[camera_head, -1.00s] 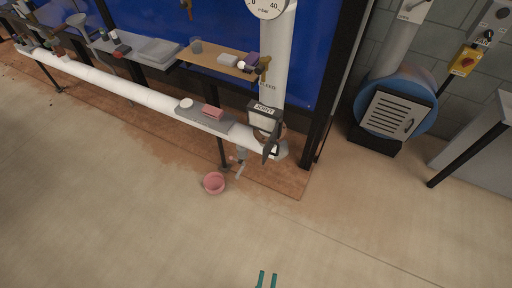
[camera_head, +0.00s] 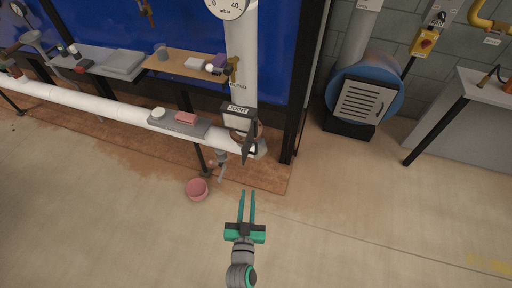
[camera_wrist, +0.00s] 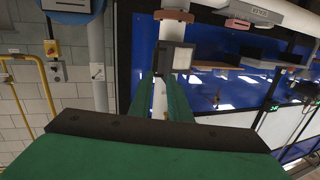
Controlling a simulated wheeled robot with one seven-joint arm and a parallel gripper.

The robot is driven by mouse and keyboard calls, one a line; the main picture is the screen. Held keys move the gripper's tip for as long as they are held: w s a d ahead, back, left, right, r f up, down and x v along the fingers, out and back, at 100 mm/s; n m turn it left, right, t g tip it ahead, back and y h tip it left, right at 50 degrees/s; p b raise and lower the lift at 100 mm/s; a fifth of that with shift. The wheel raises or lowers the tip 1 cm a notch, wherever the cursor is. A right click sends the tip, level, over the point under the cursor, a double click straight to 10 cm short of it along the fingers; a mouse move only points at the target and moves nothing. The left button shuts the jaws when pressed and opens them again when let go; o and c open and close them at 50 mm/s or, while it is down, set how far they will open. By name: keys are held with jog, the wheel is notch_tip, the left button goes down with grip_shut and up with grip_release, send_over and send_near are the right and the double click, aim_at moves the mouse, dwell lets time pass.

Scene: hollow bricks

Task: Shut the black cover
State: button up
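In the wrist view the green fingers (camera_wrist: 161,85) point towards a dark-edged, pale-faced piece (camera_wrist: 182,59); I cannot tell whether this is the cover or the box.
A pink bowl (camera_head: 197,189) stands on the floor left of my gripper. A grey tray with a pink block (camera_head: 186,118) rests along the white pipe (camera_head: 100,107). A black post (camera_head: 298,110) rises right of the box. The floor in front is clear.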

send_near(256, 148)
jog(key=shift+t+h, duration=0.3)
jog(key=shift+t, duration=0.1)
jog(key=w, duration=0.7)
jog(key=w+f, duration=0.1)
jog(key=w, duration=0.2)
jog(key=shift+w+d, duration=0.3)
jog(key=shift+d, duration=0.05)
grip_shut()
